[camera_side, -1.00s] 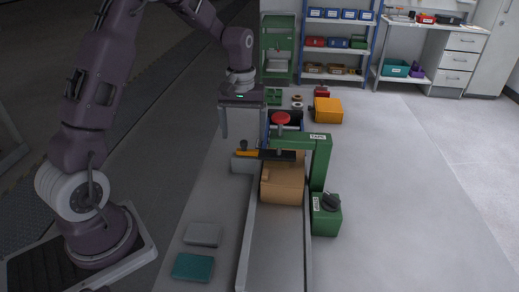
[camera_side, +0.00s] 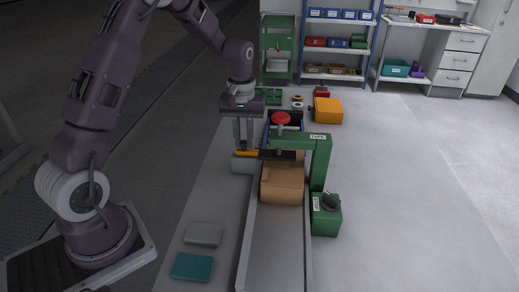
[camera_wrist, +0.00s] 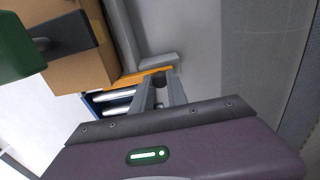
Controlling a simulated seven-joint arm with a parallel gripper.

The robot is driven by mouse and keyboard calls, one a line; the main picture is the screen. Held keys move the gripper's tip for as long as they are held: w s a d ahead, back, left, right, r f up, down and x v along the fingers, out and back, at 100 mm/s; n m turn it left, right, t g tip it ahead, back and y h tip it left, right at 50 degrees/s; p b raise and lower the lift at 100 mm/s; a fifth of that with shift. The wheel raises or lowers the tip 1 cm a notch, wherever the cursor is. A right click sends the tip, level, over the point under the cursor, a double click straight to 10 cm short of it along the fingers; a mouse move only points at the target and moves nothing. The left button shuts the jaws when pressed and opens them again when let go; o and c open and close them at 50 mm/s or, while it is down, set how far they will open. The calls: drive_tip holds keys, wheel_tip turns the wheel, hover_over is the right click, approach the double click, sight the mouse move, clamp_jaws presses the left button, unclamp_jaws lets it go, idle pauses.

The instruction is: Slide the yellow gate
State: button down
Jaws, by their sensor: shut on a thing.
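The yellow gate (camera_side: 246,153) shows as a narrow orange-yellow strip at the left side of the conveyor, behind the cardboard box (camera_side: 282,187). In the wrist view the gate (camera_wrist: 132,78) runs from the box's edge to a dark upright knob (camera_wrist: 160,79) near its outer end. My gripper (camera_side: 243,147) points down at the gate's outer part, with its fingers close together. In the wrist view the fingers (camera_wrist: 162,90) stand on either side of the knob and are shut on it. The gate's inner part is hidden by the box and the green tape machine.
The green tape machine (camera_side: 321,165) with its arm stands over the conveyor beside the box. A grey rail (camera_side: 250,225) runs along the conveyor's left side. Grey (camera_side: 204,234) and teal (camera_side: 193,267) blocks lie at the front left.

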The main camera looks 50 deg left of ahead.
drive_tip(key=s+a, duration=0.5)
idle(1.0)
drive_tip(key=shift+c, duration=2)
unclamp_jaws()
wheel_tip(320, 180, up, 7)
